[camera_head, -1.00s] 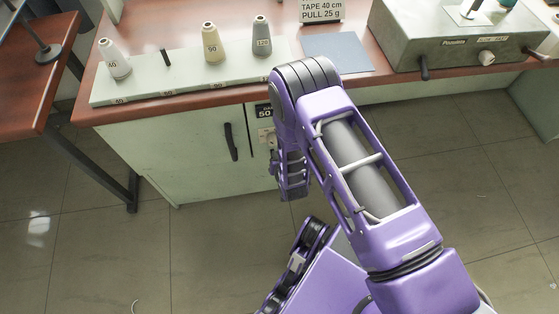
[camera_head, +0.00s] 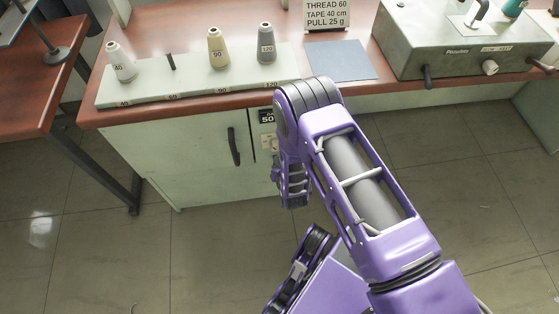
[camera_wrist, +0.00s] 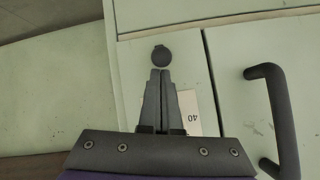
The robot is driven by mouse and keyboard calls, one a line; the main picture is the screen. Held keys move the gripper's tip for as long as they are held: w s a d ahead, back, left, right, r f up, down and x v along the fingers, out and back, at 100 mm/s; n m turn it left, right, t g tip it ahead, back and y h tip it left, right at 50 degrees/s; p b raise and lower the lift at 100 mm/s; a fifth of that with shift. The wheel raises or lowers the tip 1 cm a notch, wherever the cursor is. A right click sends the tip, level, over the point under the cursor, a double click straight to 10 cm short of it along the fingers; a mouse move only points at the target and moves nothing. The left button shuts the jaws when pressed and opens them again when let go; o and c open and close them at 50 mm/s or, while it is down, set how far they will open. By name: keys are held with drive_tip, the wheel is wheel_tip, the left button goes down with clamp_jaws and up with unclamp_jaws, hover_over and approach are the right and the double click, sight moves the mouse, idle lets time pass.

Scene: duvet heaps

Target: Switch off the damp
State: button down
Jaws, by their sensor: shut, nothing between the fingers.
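A small dark round knob (camera_wrist: 161,56) with a notch on its upper edge sits on the pale green cabinet front in the wrist view. My gripper (camera_wrist: 160,72) is shut and empty, and its tips point at the knob from just below it in the picture. I cannot tell whether they touch it. No part is clearly marked as the damp.
A dark door handle (camera_wrist: 270,110) stands out to the right of the fingers. Above is a brown worktop (camera_head: 165,40) with a thread rack (camera_head: 190,86), a blue-grey sheet (camera_head: 340,60) and a green metal box (camera_head: 450,50). The tiled floor (camera_head: 240,235) at lower left is open.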

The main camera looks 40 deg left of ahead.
drive_tip(key=shift+s+d+f+t+y, duration=0.15)
drive_tip(key=shift+f+t+y, duration=0.05)
drive_tip(key=shift+t+y, duration=0.1)
idle(0.4)
